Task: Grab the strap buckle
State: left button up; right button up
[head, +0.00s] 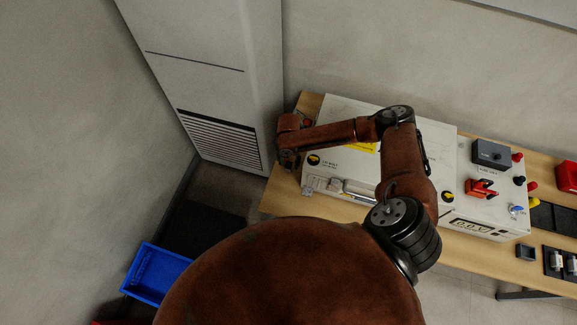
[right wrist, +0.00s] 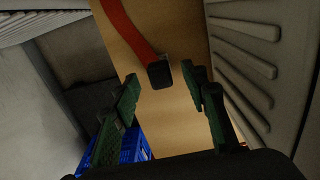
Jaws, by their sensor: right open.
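In the right wrist view, the strap buckle (right wrist: 160,74) is a dark block at the end of a red strap (right wrist: 128,28). The strap lies along the bare wooden table top (right wrist: 183,125). My right gripper (right wrist: 161,84) is open, with its green fingers on either side of the line to the buckle. The buckle shows between the fingertips or just beyond them; I cannot tell the depth. Nothing is held. In the head view my right gripper (head: 287,160) hangs over the table's left end and hides the buckle. My left gripper is not in view.
A white case (head: 345,112) with switches and a display stands close to the right of the gripper; its ribbed side (right wrist: 245,65) shows in the wrist view. A grey cabinet (head: 215,80) stands left of the table. A blue crate (head: 155,273) is lower left.

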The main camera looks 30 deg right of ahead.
notch_tip(320, 180, down, 3)
jog(key=shift+r, duration=0.15)
jog(key=shift+r, duration=0.1)
jog(key=shift+c, duration=0.3)
grip_shut()
